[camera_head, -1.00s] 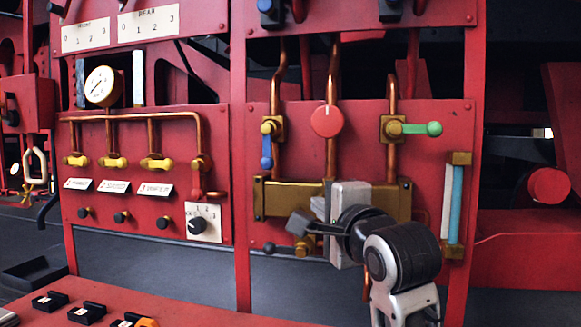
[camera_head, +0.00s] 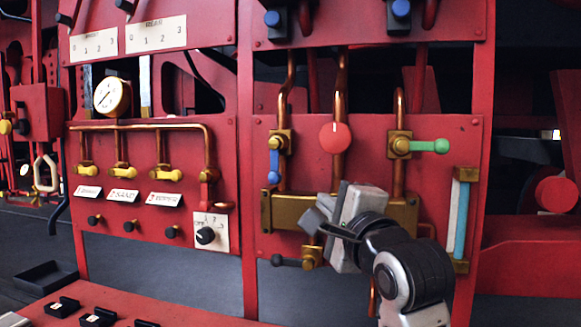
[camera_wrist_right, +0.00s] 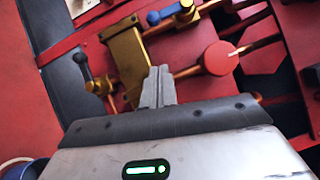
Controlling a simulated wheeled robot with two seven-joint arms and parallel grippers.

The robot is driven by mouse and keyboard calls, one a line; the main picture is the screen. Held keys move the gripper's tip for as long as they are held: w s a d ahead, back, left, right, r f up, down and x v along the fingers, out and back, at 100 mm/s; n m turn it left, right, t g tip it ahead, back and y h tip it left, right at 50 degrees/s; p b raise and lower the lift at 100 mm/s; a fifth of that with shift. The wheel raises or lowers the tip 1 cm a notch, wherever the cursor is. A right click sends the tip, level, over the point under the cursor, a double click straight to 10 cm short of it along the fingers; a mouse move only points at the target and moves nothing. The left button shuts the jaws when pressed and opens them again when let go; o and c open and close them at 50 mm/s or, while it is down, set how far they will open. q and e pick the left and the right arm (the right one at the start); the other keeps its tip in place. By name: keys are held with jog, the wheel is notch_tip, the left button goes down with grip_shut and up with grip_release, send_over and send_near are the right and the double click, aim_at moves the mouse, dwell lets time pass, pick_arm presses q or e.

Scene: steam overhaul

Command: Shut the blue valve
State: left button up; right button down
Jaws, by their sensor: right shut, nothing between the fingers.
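The blue valve (camera_head: 274,167) is on the right red panel, on the left copper pipe, with its blue lever hanging straight down from a brass body. It also shows at the top of the wrist view (camera_wrist_right: 170,12), where its lever lies along the pipe. My right gripper (camera_head: 313,222) is shut and empty, in front of the brass block, below and right of the blue lever and apart from it. Its closed fingers (camera_wrist_right: 158,78) show in the wrist view, pointing toward the panel. My left gripper is not in view.
A round red knob (camera_head: 335,137) and a green lever (camera_head: 428,146), sideways, are right of the blue valve. The brass manifold block (camera_head: 281,211) is below. A black-handled valve (camera_head: 290,262) sits lower left of my gripper. A red bench (camera_head: 190,309) is in front.

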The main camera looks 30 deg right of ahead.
jog(key=p, duration=0.5)
send_near(275, 161)
jog(key=w+d+f, duration=0.3)
jog(key=w+d, duration=0.1)
jog(key=w, duration=0.1)
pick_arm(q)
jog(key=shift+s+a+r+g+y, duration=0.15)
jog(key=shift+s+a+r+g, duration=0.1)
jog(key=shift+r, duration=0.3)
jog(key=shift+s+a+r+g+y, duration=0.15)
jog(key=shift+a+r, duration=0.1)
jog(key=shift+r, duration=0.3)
pick_arm(e)
jog(key=shift+w+a, duration=0.15)
jog(key=shift+a, duration=0.1)
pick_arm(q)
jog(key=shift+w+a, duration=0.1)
pick_arm(e)
jog(key=shift+f, duration=0.1)
